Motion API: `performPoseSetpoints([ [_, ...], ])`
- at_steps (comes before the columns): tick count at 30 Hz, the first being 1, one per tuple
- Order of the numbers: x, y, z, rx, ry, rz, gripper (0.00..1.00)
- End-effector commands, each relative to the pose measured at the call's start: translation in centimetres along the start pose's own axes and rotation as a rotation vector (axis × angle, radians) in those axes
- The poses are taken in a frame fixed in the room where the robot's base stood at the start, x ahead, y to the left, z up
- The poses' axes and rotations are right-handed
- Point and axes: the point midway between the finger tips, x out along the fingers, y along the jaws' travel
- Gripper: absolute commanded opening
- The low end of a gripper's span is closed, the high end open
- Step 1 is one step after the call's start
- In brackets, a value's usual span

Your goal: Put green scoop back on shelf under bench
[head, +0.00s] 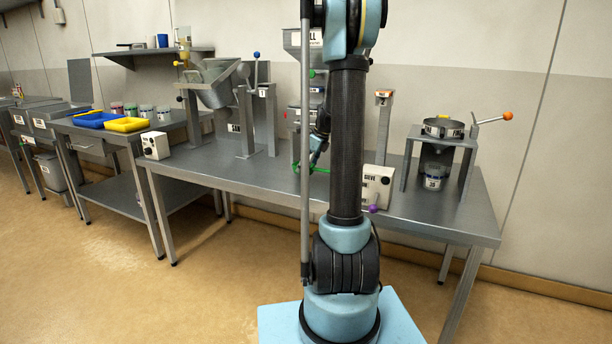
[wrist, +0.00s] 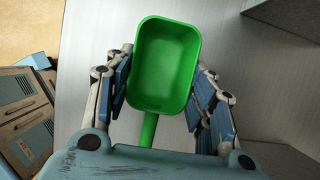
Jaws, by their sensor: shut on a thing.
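The green scoop (wrist: 168,62) fills the middle of the wrist view, its open, empty bowl facing the camera and its handle running down between my fingers. My gripper (wrist: 165,92) is closed on it; the exact contact at the handle is partly hidden. In the head view, my gripper (head: 318,150) is above the middle bench, largely behind my arm, with a bit of green scoop (head: 320,170) showing. A low shelf (head: 120,194) shows under the left bench (head: 166,125).
The middle bench (head: 225,165) bears a tilted metal hopper (head: 212,85), a white control box (head: 155,146), a SIEVE box (head: 376,186) and a sieve stand (head: 440,143). Floor in front is clear.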

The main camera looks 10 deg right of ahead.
Motion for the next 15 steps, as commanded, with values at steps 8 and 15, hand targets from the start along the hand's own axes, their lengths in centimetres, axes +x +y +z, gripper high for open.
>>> performPoseSetpoints([
  [8, 2.8, 0.3, -1.1, -0.002, 0.000, 0.001, 0.26],
  [15, 2.8, 0.3, -1.1, -0.002, 0.000, 0.001, 0.26],
])
